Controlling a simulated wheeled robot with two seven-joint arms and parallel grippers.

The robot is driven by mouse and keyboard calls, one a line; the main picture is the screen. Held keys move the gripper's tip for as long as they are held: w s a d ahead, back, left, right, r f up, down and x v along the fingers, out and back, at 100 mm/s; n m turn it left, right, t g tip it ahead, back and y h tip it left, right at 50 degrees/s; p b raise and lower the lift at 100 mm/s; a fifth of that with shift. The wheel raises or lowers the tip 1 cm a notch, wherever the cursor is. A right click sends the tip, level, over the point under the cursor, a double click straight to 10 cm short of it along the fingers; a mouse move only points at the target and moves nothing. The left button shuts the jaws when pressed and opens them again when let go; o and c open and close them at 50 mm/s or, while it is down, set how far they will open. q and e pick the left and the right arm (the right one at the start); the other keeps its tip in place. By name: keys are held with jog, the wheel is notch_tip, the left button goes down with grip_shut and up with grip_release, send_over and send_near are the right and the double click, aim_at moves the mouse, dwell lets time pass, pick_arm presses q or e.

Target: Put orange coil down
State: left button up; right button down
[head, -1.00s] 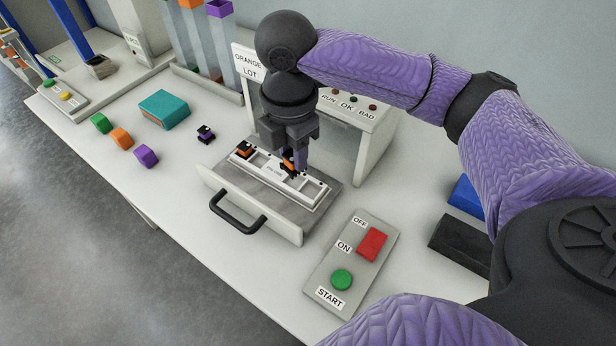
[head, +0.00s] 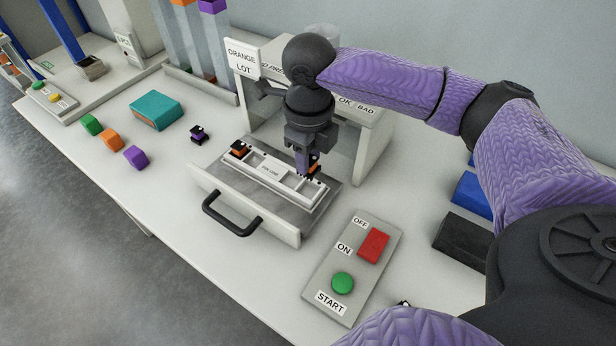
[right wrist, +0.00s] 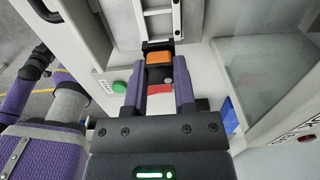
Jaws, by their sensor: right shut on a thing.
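My right gripper (head: 305,170) points down over the right end of the white fixture (head: 262,170) in the pulled-out drawer. It is shut on an orange coil (head: 315,165), a small block with black ends. In the right wrist view the orange coil (right wrist: 159,58) shows between the fingertips (right wrist: 160,75), by the end of the white fixture (right wrist: 158,22). I cannot tell whether the held coil touches the fixture. A second orange coil (head: 239,149) sits in the fixture's left end. My left gripper is not in view.
The drawer's black handle (head: 232,214) faces the front. A control panel (head: 326,268) with red and green buttons lies to the right. A purple coil (head: 198,134), a teal box (head: 157,110) and coloured cubes (head: 111,139) are on the left. The tester housing (head: 368,150) stands behind.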

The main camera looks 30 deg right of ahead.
aim_at(308, 193)
notch_tip(308, 193, down, 6)
jog(key=shift+b, duration=0.95)
jog(key=shift+f, duration=0.2)
jog(key=shift+r, duration=0.1)
jog(key=shift+c, duration=2.1)
grip_release()
jog(key=shift+r, duration=0.15)
notch_tip(308, 193, up, 12)
jog(key=p, duration=0.4)
jog(key=shift+f+p, duration=0.25)
jog(key=shift+p, duration=0.1)
jog(key=shift+r, duration=0.2)
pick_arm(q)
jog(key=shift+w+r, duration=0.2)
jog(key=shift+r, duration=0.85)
